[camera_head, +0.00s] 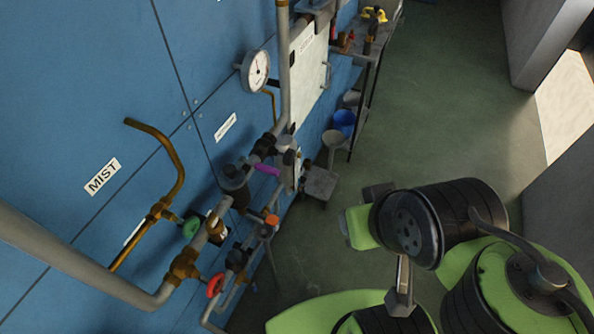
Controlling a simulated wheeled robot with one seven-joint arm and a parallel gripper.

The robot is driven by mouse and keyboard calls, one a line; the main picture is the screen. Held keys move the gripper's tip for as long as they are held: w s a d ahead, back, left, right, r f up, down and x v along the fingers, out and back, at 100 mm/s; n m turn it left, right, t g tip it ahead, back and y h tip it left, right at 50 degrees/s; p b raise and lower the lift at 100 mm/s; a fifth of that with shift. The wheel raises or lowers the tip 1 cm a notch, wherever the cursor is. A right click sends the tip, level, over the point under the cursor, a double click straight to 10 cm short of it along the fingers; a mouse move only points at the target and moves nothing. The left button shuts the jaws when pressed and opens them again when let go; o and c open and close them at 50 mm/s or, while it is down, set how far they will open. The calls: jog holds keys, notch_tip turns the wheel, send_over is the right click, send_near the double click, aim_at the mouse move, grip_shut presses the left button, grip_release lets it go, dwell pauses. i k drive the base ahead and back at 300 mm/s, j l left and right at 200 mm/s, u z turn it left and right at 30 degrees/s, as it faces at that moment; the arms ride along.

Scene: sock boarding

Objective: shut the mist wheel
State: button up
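A white MIST label (102,177) is on the blue wall panel at the left. Just right of it a bent brass pipe (178,165) runs down to a brass valve fitting (160,211). A small green wheel (191,227) sits beside this fitting, on its right, and is the wheel nearest the label. Whether its valve is open or shut cannot be told. My arm's green and black links fill the lower right, well apart from the wheel. I cannot make out gripper fingers in this view.
A red wheel (215,285), an orange knob (272,220) and a purple lever (266,170) are on nearby pipework. A thick grey pipe (80,262) crosses the lower left. A round gauge (258,70) is above. Green floor (450,110) is clear at the right.

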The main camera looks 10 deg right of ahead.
aim_at(191, 226)
jog(key=u, duration=1.05)
